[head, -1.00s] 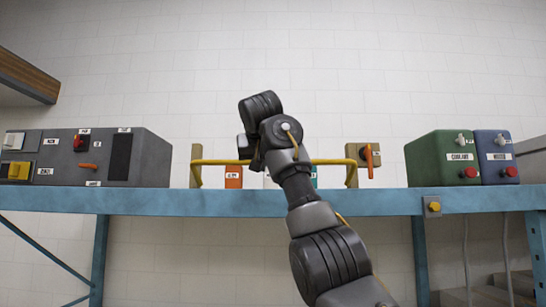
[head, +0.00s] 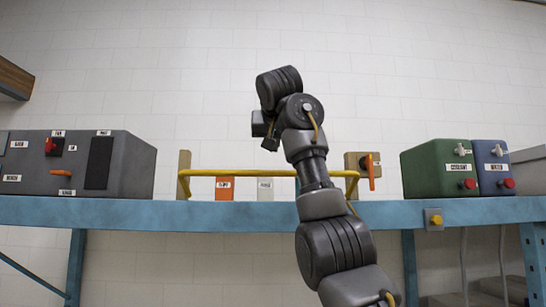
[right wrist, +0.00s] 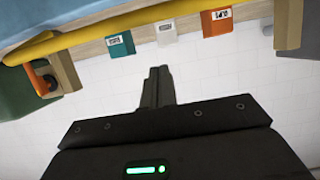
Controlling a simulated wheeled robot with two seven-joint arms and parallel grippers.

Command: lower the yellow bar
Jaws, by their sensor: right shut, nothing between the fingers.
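The yellow bar (head: 235,173) runs level along the front of the blue shelf, with a bent end near a wooden post on each side. It also shows in the right wrist view (right wrist: 120,22), slanting across the top. My right arm crosses in front of the bar's right part in the head view and hides some of it. My right gripper (right wrist: 157,88) is shut and empty, its fingertips apart from the bar in the picture. In the head view, the gripper is small and dark, above the bar, and its fingers are hard to make out. My left gripper is not in view.
Behind the bar are an orange block (head: 225,188), a white block (head: 265,188) and a teal one (right wrist: 120,45). An orange handle (head: 371,171) sits by the right post. A grey box (head: 125,165), green box (head: 430,170) and blue box (head: 492,165) flank them on the blue shelf (head: 120,212).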

